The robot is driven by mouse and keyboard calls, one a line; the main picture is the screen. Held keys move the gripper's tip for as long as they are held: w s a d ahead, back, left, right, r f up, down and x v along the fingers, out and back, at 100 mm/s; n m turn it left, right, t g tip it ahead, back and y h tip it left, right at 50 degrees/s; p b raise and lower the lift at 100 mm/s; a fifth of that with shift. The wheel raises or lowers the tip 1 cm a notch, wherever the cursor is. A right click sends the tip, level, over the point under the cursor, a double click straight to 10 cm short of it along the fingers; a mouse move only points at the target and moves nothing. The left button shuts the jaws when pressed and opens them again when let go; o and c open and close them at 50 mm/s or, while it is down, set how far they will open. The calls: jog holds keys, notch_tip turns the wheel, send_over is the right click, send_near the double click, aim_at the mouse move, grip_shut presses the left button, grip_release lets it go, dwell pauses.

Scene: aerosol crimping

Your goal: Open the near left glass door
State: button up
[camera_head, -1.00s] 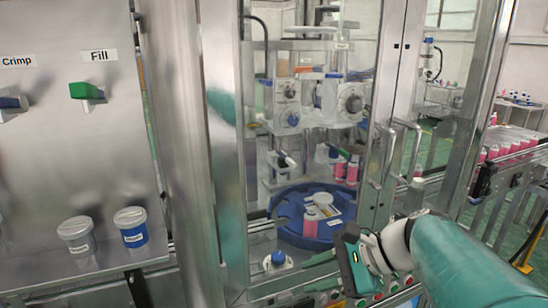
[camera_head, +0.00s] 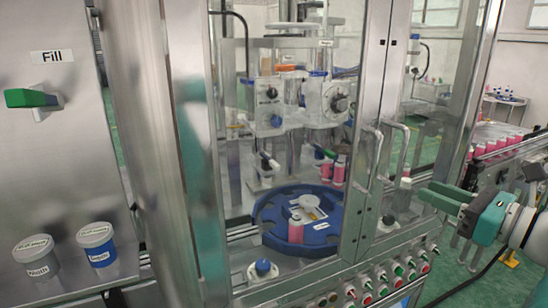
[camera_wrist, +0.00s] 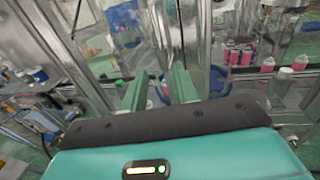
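The near left glass door (camera_head: 371,90) is a clear pane in a metal frame and looks closed. Its upright bar handle (camera_head: 376,160) is on its right edge. The right door's handle (camera_head: 403,150) stands just beside it. My gripper (camera_head: 428,190), with green fingers, is to the right of both handles in the head view, apart from them and empty. In the wrist view my gripper (camera_wrist: 160,84) shows two fingers spread apart, with metal door frame posts beyond them. I cannot tell the handles clearly in the wrist view.
Behind the glass is a blue round turntable (camera_head: 265,212) with pink cans. Below the doors is a panel of coloured buttons (camera_head: 383,277). A conveyor (camera_head: 500,150) with pink cans is at right. Two labelled tubs (camera_head: 97,245) stand on the left shelf.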

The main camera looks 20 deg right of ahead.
send_over(371, 195)
jog(key=shift+w+d+r, duration=0.15)
jog(key=shift+w+d, duration=0.1)
dwell(0.3)
jog(key=shift+c, duration=0.2)
grip_shut()
